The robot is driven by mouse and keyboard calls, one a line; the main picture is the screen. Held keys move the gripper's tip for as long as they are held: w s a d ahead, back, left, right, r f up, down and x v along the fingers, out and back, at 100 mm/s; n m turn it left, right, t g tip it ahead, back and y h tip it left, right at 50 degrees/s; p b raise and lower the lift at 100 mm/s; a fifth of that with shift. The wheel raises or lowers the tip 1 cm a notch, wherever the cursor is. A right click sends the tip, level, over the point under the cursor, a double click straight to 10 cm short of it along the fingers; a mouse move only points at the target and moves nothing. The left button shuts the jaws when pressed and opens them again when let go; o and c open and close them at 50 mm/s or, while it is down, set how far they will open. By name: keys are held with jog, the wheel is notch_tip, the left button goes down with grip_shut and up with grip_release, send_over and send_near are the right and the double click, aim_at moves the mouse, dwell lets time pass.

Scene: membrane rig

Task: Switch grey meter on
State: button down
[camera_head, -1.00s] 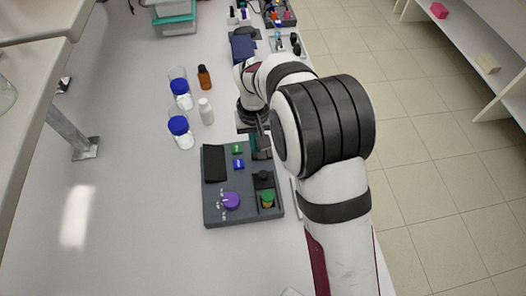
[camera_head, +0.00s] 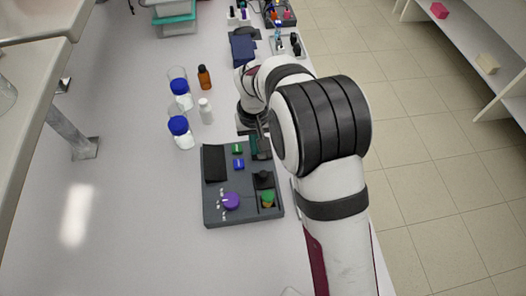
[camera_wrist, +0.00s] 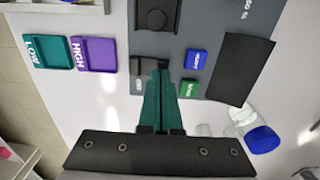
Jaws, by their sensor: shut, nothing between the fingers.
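The grey meter (camera_head: 213,214) is a dark grey panel on the bench with a black screen (camera_head: 214,163), a green button (camera_head: 237,149), a blue button (camera_head: 239,164) and a purple knob (camera_head: 231,201). In the wrist view its screen (camera_wrist: 240,66), blue button (camera_wrist: 196,59), green button (camera_wrist: 189,88) and a round black knob (camera_wrist: 155,18) show. My gripper (camera_wrist: 161,66) is shut and empty, its green fingers together over a dark recessed part of the panel beside the buttons. The fingertips hide part of that recess. I cannot tell whether they touch it.
Blue-capped jars (camera_head: 180,132), a white bottle (camera_head: 206,111) and a brown bottle (camera_head: 204,77) stand behind the meter. Teal LOW (camera_wrist: 47,52) and purple HIGH (camera_wrist: 95,54) trays lie beside it in the wrist view. The bench left of the meter is clear.

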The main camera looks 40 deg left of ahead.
jog(key=shift+f, duration=0.55)
jog(key=shift+r, duration=3.5)
jog(key=s+d+r+m, duration=0.1)
jog(key=d+r+m, duration=0.35)
jog(key=d, duration=0.65)
jog(key=s+d+r+m, duration=0.1)
jog(key=d+r+m, duration=0.2)
jog(key=d+r, duration=0.55)
jog(key=s+d+f+m+y, duration=0.1)
jog(key=s+d+f+m, duration=0.1)
jog(key=s+d, duration=0.4)
jog(key=s+d+f+m, duration=0.2)
jog(key=s+d+m, duration=0.3)
jog(key=s+d, duration=0.1)
jog(key=shift+s+d+y, duration=0.35)
jog(key=shift+s+y, duration=0.05)
jog(key=shift+s, duration=0.35)
